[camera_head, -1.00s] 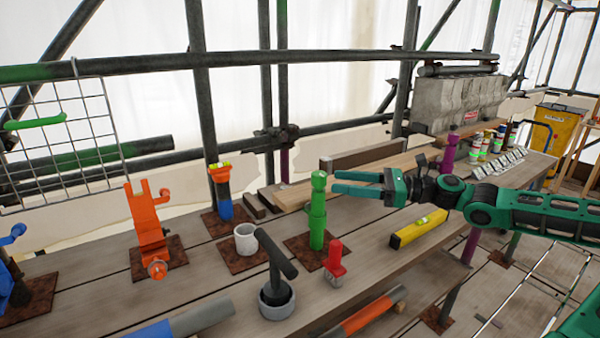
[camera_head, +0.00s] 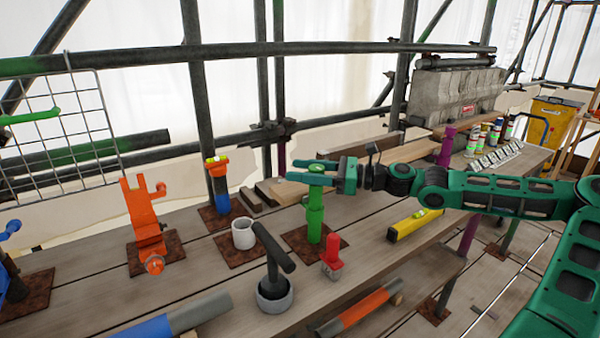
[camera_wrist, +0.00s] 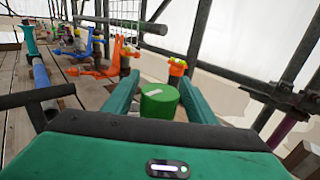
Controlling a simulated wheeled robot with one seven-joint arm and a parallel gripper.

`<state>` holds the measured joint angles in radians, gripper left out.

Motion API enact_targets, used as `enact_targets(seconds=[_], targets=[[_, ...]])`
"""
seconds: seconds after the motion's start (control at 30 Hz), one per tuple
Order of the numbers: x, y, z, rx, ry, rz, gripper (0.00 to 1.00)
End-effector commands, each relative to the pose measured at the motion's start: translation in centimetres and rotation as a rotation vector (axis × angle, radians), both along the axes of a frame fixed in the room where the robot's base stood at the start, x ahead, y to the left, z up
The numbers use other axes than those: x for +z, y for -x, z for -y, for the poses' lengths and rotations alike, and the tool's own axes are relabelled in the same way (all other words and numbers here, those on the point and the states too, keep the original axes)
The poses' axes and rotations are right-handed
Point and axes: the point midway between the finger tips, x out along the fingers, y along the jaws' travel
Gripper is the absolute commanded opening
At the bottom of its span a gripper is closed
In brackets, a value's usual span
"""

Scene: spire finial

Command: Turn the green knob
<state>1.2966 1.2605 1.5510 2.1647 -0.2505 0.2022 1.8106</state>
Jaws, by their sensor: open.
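The green knob (camera_wrist: 159,101) is the top of a green post (camera_head: 315,214) that stands upright on a rusty square plate (camera_head: 301,243) on the plank bench. My gripper (camera_head: 298,172) is open and level at the height of the knob, coming from the right. In the wrist view one finger (camera_wrist: 121,92) lies left of the knob and the other (camera_wrist: 196,100) lies right of it. The knob sits between the fingers, with a narrow gap visible on each side. In the head view the fingers partly hide the knob.
A red clamp-like piece (camera_head: 332,252) and a grey pot with a dark mallet-like handle (camera_head: 274,290) stand in front of the post. A white cup (camera_head: 243,235), an orange-topped blue post (camera_head: 220,190) and an orange bracket (camera_head: 147,225) stand left. A yellow level (camera_head: 414,225) lies right.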

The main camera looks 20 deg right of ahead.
Motion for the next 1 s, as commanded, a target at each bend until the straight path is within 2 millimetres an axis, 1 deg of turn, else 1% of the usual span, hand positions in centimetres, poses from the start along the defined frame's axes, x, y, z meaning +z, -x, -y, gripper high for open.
enact_targets(seconds=[0.17, 0.2, 0.37, 0.73, 0.87, 1.0], targets=[[0.00, -0.01, 0.00, 0.000, 0.000, 0.000, 0.51], [0.00, -0.01, 0.00, 0.000, 0.000, 0.000, 0.49], [0.01, -0.03, 0.04, -0.001, 0.000, 0.000, 0.10], [0.01, -0.07, 0.07, 0.035, 0.000, 0.000, 0.10], [0.04, 0.09, -0.06, 0.097, -0.001, 0.000, 0.10], [0.04, 0.38, -0.20, 0.197, -0.001, 0.000, 0.10]])
